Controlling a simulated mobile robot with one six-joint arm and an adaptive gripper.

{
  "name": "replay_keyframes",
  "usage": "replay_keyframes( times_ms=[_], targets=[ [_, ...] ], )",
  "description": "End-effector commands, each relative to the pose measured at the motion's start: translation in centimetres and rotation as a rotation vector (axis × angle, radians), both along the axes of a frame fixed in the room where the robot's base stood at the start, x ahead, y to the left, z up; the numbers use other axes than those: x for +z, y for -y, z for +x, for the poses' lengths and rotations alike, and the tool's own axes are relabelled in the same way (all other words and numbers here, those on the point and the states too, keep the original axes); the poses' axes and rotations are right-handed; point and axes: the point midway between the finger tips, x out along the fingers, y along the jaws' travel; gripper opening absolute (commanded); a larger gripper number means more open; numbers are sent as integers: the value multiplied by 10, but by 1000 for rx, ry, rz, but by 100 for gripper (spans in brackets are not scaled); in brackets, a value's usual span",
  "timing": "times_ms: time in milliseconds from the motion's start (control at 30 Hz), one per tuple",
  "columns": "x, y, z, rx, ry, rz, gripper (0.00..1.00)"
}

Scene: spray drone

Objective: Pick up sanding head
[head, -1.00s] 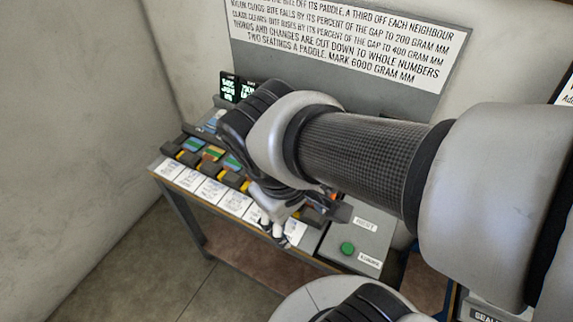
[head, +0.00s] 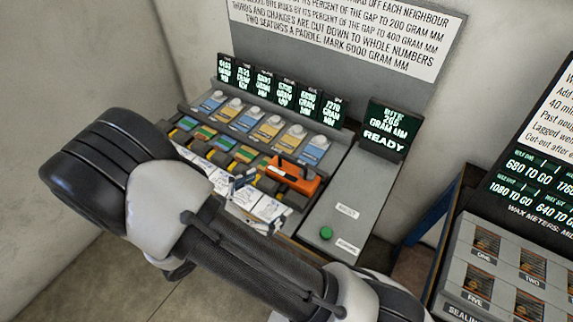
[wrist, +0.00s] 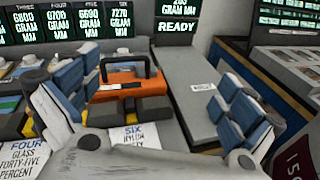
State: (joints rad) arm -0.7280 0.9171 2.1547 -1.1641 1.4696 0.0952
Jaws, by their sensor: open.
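The likely sanding head is an orange tool with a black arched handle (head: 293,180), resting on the paddle bench at the right end of the row. In the wrist view the orange tool (wrist: 122,79) sits behind the card marked SIX, beyond my fingers and closer to the left one. My gripper (wrist: 150,88) is open, with blue-padded fingers wide apart and nothing between them. In the head view my gripper (head: 254,203) is just in front of and left of the tool, partly hard to make out. It does not appear to touch the tool.
Several displays (head: 263,82) stand behind the paddle row. A grey panel (head: 340,205) with a green button (head: 326,233) lies right of the tool. The BITE display (head: 385,128) reads READY. A wax sealing station (head: 470,255) stands farther right.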

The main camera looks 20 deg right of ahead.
Motion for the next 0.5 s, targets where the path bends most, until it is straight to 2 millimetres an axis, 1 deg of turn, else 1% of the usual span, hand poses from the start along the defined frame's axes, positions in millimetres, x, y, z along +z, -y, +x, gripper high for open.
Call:
replay_keyframes(
  times_ms=[33,100,200,300,400,467,500],
  targets=[
    [-14,-8,3,62,-26,-48,100],
    [-27,-17,8,133,-49,-99,100],
    [-41,-27,13,208,-71,-149,100],
    [-49,-32,15,251,-83,-177,100],
    [-52,-28,19,265,-87,-188,100],
    [-53,-21,24,265,-88,-189,100],
    [-53,-14,28,263,-89,-188,100]
  ],
)
